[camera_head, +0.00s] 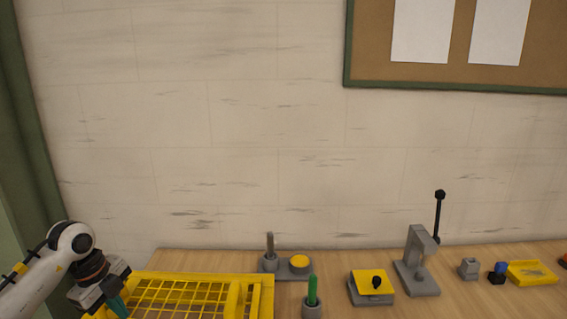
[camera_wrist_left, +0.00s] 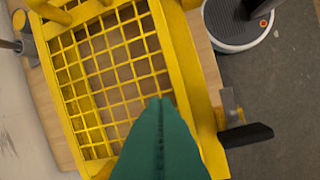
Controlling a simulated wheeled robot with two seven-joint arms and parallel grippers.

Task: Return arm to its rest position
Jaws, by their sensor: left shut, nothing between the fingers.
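My left arm comes in from the lower left in the head view. Its gripper (camera_head: 116,305) points down at the left end of the yellow mesh basket (camera_head: 262,281). In the left wrist view the green fingers of my left gripper (camera_wrist_left: 163,104) are together with nothing between them. They show in front of the yellow basket (camera_wrist_left: 181,62), near its rim; I cannot tell whether they touch it. My right gripper is in neither view.
On the wooden table (camera_head: 330,262) stand a grey fixture with a yellow disc (camera_head: 299,261), a green peg in a grey holder (camera_head: 312,289), a yellow-topped block (camera_head: 372,284), a grey lever press (camera_head: 417,262) and a yellow tray (camera_head: 532,272). A wall rises behind.

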